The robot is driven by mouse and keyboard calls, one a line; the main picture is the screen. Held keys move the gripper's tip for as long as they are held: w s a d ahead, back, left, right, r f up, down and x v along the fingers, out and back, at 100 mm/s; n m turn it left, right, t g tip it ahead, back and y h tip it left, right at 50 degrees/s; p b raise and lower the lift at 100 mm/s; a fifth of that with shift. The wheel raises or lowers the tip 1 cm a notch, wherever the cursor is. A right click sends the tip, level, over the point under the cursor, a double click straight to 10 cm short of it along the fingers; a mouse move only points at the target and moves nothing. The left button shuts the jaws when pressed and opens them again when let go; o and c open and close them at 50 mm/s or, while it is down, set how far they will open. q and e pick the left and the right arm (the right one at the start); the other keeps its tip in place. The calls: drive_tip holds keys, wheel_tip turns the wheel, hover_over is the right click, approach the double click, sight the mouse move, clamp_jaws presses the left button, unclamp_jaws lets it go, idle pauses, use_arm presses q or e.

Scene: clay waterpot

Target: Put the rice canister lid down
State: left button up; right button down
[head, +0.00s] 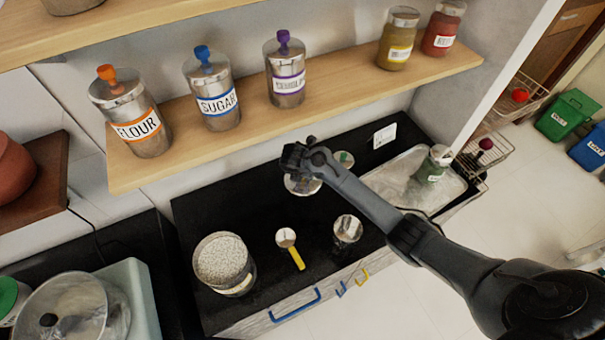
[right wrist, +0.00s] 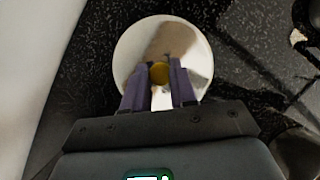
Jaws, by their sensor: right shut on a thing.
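My right gripper (head: 304,160) reaches in from the right over the black counter. It is shut on the knob (right wrist: 158,73) of a round, shiny lid (head: 302,186); the lid's disc (right wrist: 136,50) shows below the fingers in the right wrist view. The lid is over the back middle of the counter; I cannot tell whether it touches the surface. The open canister (head: 223,262), full of white grains like rice, stands at the counter's front left, without a lid. My left gripper is not in view.
A small round item (head: 344,158) lies behind the arm. The wooden shelf (head: 180,172) with canisters overhangs the back.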

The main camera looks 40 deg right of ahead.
idle(0.3)
drive_tip(key=c, duration=0.9)
unclamp_jaws()
